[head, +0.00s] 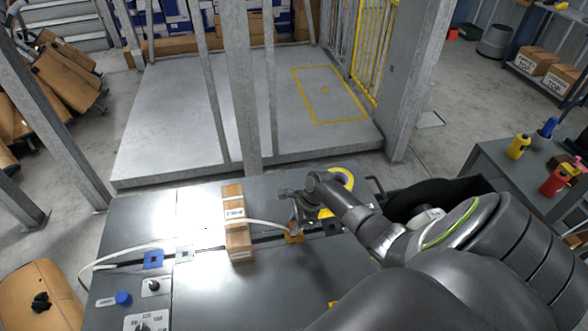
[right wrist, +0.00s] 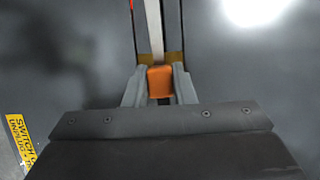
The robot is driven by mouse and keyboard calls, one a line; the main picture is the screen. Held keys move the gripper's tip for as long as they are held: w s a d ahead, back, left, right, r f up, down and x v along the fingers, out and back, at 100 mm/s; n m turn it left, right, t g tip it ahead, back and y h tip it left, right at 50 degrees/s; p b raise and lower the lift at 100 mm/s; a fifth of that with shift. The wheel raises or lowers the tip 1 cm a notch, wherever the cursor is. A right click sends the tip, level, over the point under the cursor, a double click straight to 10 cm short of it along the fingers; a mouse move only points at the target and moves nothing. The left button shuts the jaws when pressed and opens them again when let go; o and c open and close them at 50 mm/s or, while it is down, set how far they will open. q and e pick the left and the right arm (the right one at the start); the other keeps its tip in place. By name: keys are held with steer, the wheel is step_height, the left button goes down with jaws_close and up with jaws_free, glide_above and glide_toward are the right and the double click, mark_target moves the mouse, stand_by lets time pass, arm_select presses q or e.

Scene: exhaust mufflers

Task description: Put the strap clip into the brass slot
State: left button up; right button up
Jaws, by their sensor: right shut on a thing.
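The strap clip is a small orange block (right wrist: 160,83) at the end of a white strap (right wrist: 153,30). My right gripper (right wrist: 160,88) is shut on it, with one finger at each side. In the head view the right gripper (head: 294,224) is low over the workbench, right of the carton. The brass slot (head: 293,239) is a gold-brown piece on the bench right at the fingertips. In the right wrist view the brass slot (right wrist: 144,59) shows just beyond the clip, on both sides of the strap. I cannot tell whether the clip is inside it. My left gripper is out of view.
A brown carton (head: 237,222) stands on the bench (head: 195,295), with the strap (head: 120,257) running past it. A blue slot (head: 153,259) and a grey slot (head: 184,253) lie left of it. A yellow tape roll (head: 341,178) is behind my arm. Knobs are at front left.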

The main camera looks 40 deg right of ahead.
stand_by(0.4)
steer(key=shift+p, duration=0.4)
stand_by(0.6)
steer(key=shift+p, duration=0.35)
steer(key=shift+p, duration=0.3)
stand_by(0.5)
steer(key=shift+f+b, duration=0.35)
steer(key=shift+f, duration=0.1)
stand_by(0.4)
steer(key=o, duration=1)
